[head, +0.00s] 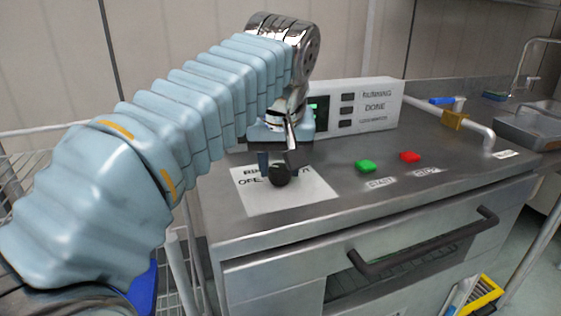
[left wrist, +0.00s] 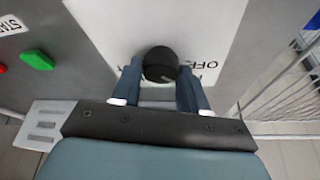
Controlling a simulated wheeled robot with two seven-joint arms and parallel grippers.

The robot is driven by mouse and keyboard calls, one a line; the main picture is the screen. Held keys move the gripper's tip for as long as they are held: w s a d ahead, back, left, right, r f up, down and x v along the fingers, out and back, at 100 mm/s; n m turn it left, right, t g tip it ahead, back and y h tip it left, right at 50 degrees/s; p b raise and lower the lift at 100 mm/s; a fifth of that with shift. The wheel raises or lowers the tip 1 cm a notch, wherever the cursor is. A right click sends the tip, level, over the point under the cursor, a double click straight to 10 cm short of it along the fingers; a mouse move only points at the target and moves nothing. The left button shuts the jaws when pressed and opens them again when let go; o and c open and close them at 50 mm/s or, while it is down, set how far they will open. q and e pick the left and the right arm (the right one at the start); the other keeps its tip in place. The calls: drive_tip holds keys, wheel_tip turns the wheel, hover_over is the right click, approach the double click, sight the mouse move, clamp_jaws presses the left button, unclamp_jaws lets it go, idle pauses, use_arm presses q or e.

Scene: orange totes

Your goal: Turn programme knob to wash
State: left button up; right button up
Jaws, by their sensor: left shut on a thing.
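The programme knob (head: 280,174) is small, round and black. It sits on a white label plate (head: 300,197) on the machine's grey top. My left gripper (head: 279,165) comes down on it from above, with a finger on each side. In the left wrist view the knob (left wrist: 160,65) sits between the fingertips of my left gripper (left wrist: 159,82), which is shut on it. A pale mark shows on the knob's face. The label's printing is partly hidden, so I cannot tell which setting the mark points to. My right gripper is not in view.
A green button (head: 366,166) and a red button (head: 410,157) stand to the right on the top. A display box (head: 375,104) stands behind. A dark drawer handle (head: 425,245) sticks out in front.

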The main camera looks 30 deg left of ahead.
sight(260, 185)
use_arm(q)
drive_tip(key=m+h, duration=0.1)
drive_tip(key=m, duration=0.2)
drive_tip(key=shift+m, duration=0.4)
drive_tip(key=m+h, duration=0.1)
drive_tip(key=m, duration=0.2)
drive_tip(key=shift+a+m+t+h, duration=0.15)
drive_tip(key=shift+m+t+h, duration=0.15)
drive_tip(key=shift+h, duration=0.1)
drive_tip(key=m+h, duration=0.1)
drive_tip(key=m, duration=0.2)
drive_tip(key=m+g+h, duration=0.1)
drive_tip(key=m, duration=0.2)
drive_tip(key=shift+a+m, duration=0.2)
drive_tip(key=shift+m, duration=0.1)
drive_tip(key=o, duration=1)
drive_tip(key=shift+h, duration=0.3)
drive_tip(key=v, duration=0.7)
drive_tip(key=shift+a+r, duration=0.1)
drive_tip(key=shift+r, duration=0.15)
